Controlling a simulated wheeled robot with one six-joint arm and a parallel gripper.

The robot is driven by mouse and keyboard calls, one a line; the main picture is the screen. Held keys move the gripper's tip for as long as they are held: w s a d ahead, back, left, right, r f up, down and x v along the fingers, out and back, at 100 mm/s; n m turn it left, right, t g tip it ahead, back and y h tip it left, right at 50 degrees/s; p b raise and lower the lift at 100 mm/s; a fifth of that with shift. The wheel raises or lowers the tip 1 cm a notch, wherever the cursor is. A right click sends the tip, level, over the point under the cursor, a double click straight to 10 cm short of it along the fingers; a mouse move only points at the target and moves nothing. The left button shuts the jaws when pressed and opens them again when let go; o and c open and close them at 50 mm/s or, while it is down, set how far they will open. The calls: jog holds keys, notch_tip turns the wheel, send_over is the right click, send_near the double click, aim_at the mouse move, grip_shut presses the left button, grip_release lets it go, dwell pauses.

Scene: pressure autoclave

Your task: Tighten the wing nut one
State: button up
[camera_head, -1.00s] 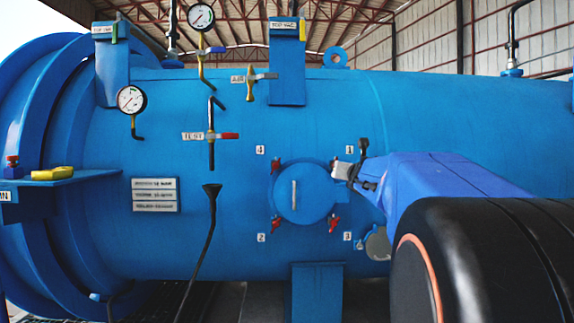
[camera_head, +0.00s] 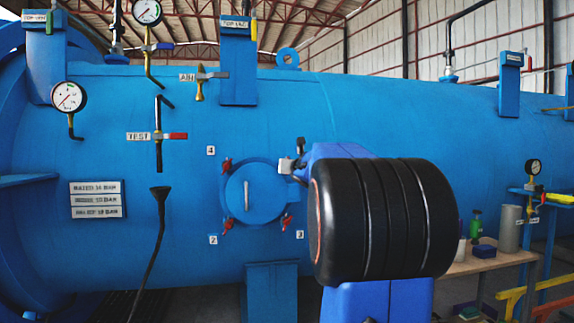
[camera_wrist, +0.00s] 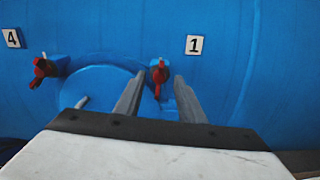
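Wing nut one is the red wing nut (camera_wrist: 158,70) below the "1" label (camera_wrist: 194,45) in the wrist view, at the upper edge of the round blue hatch cover (camera_wrist: 90,85). My gripper (camera_wrist: 158,78) is open, with one grey finger on each side of this nut. I cannot tell whether either finger touches it. In the head view my gripper (camera_head: 287,166) is at the upper right of the hatch cover (camera_head: 253,192), and wing nut one is hidden there. Another red wing nut (camera_wrist: 40,70) sits near the "4" label (camera_wrist: 12,38).
The hatch handle (camera_wrist: 80,103) sticks out left of my fingers. More red wing nuts show at upper left (camera_head: 227,166), lower left (camera_head: 227,224) and lower right (camera_head: 286,222). The blue vessel (camera_head: 380,110) fills the background. A bench (camera_head: 470,263) with small items stands at right.

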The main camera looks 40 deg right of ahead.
jog(key=shift+x, duration=3.1)
grip_shut()
